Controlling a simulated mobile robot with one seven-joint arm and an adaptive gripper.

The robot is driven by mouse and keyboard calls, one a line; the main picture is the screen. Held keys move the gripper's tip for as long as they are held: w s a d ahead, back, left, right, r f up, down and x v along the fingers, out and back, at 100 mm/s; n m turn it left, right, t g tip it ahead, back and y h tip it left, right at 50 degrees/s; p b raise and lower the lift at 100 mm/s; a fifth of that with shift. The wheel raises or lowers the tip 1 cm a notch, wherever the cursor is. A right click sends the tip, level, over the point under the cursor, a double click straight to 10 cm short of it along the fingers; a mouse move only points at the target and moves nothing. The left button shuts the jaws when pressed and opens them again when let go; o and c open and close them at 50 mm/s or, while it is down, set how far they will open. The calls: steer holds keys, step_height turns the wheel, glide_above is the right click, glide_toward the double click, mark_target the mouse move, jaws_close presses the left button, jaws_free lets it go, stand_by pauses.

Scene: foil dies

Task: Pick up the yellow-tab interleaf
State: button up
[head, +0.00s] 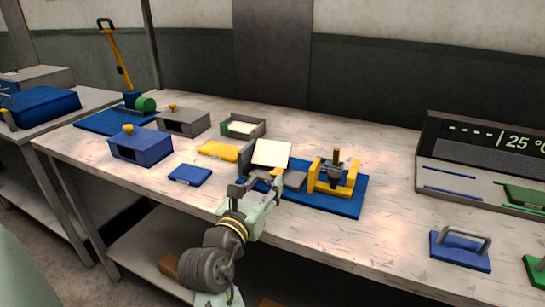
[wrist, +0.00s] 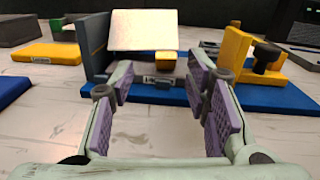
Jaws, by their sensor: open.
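A cream sheet (head: 271,153), which appears to be the interleaf, stands tilted above the left part of the blue fixture base (head: 345,207). It also shows in the wrist view (wrist: 144,30), with a small yellow tab (wrist: 166,60) at its lower edge, beside a dark upright plate (wrist: 93,45). My gripper (head: 258,181) is in front of the fixture. In the wrist view my gripper (wrist: 165,88) has its purple pads apart with nothing between them. The tab lies beyond the fingertips, near the middle of the gap. The sheet's lower part is partly hidden in the head view.
A yellow clamp frame (head: 335,176) with a dark post stands on the right of the same base. A yellow block (head: 218,150), a blue block (head: 190,175) and a blue box (head: 140,147) lie to the left. The table right of the fixture is clear up to a blue handled block (head: 460,251).

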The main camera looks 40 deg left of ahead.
mark_target(274, 172)
steer(key=x, duration=0.1)
steer(key=p+x, duration=0.1)
steer(key=x, duration=0.2)
steer(key=shift+w+d+r, duration=0.2)
steer(key=shift+w+d, duration=0.1)
steer(key=shift+w+a, duration=0.15)
steer(key=shift+w, duration=0.3)
steer(key=shift+c, duration=0.5)
steer(key=c, duration=0.9)
steer(key=shift+r, duration=0.1)
